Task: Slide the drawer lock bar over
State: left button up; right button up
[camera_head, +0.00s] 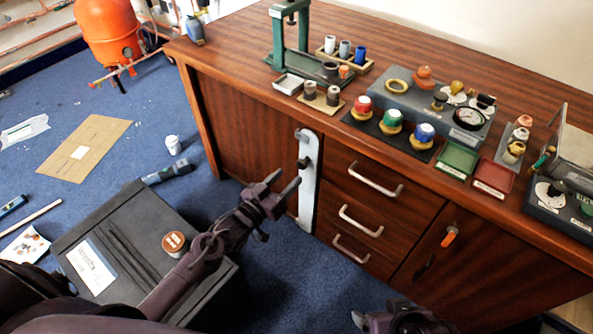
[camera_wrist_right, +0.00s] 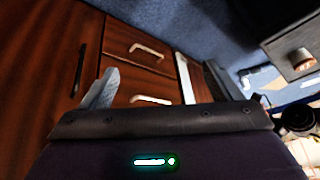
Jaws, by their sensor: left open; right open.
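The lock bar (camera_head: 309,170) is a pale grey upright strip on the cabinet front, just left of the drawers, with a dark knob in its upper part. The drawers (camera_head: 356,190) are brown wood, stacked, with pale handles; they look closed. My left gripper (camera_head: 286,180) is open and empty, its fingertips close to the bar's left edge in the head view; whether they touch it I cannot tell. My right gripper (camera_head: 395,314) is open, low at the bottom edge. In the right wrist view its fingers (camera_wrist_right: 163,70) are spread, with drawers (camera_wrist_right: 130,72) and what looks like the bar (camera_wrist_right: 184,78) beyond.
The wooden worktop (camera_head: 235,50) carries a green press (camera_head: 290,45), coloured knobs, trays and a gauge. A cabinet door with an orange handle (camera_head: 450,236) is right of the drawers. A dark case (camera_head: 140,240) stands on the blue floor at left, under my left arm.

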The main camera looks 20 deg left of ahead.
aim_at(300, 166)
pick_arm(q)
jog(key=b+x, duration=0.1)
jog(key=x, duration=0.4)
jog(key=shift+w, duration=0.1)
jog(key=shift+d, duration=0.1)
grip_shut()
